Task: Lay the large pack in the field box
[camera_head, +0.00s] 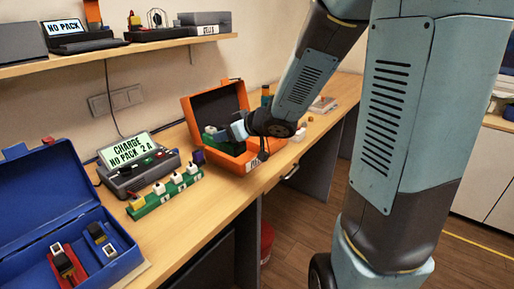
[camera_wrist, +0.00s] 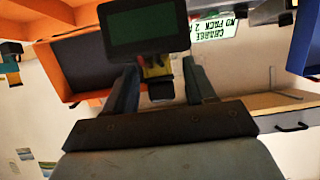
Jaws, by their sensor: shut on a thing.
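The orange box (camera_head: 190,108), which I take as the field box, stands open on the bench with its lid up. Its dark inside and orange rim (camera_wrist: 42,70) also show in the wrist view. My gripper (camera_head: 228,131) is at this box. In the wrist view my gripper (camera_wrist: 158,72) is shut on a dark block with a green face (camera_wrist: 146,28), apparently the large pack, with a yellow and red part by it. In the head view a green and dark shape shows at the jaws, over or inside the box. I cannot tell whether it touches the floor.
A charger (camera_head: 135,162) reading "CHARGE NO PACK 2 A" and a green strip (camera_head: 165,196) with white plugs stand left of the orange box. An open blue box (camera_head: 50,215) is at the front left. A shelf (camera_head: 125,52) hangs above. The bench front edge is clear.

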